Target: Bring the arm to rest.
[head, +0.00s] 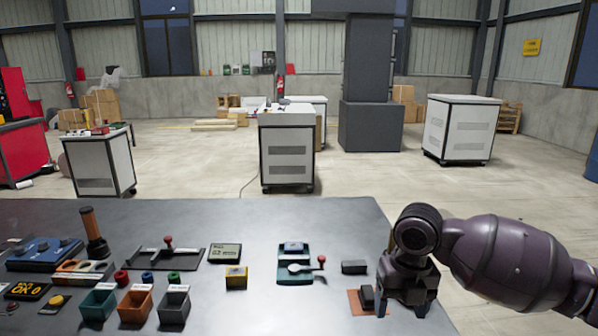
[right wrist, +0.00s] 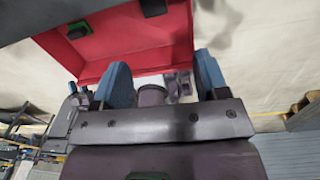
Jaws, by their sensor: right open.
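My right arm comes in from the right in the head view. Its gripper (head: 404,290) is at the right end of the dark table (head: 330,225), beside an orange pad (head: 356,306) with a small dark block (head: 367,297) on it. In the right wrist view the two blue fingers of the right gripper (right wrist: 163,78) stand apart with nothing held between them. My left gripper is not in view.
On the table are a teal fixture with a red-knobbed lever (head: 300,268), a dark block (head: 354,267), a yellow box (head: 236,277), open bins (head: 135,306) and a blue device (head: 45,253). White cabinets (head: 287,150) stand on the floor beyond. The table's back right is bare.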

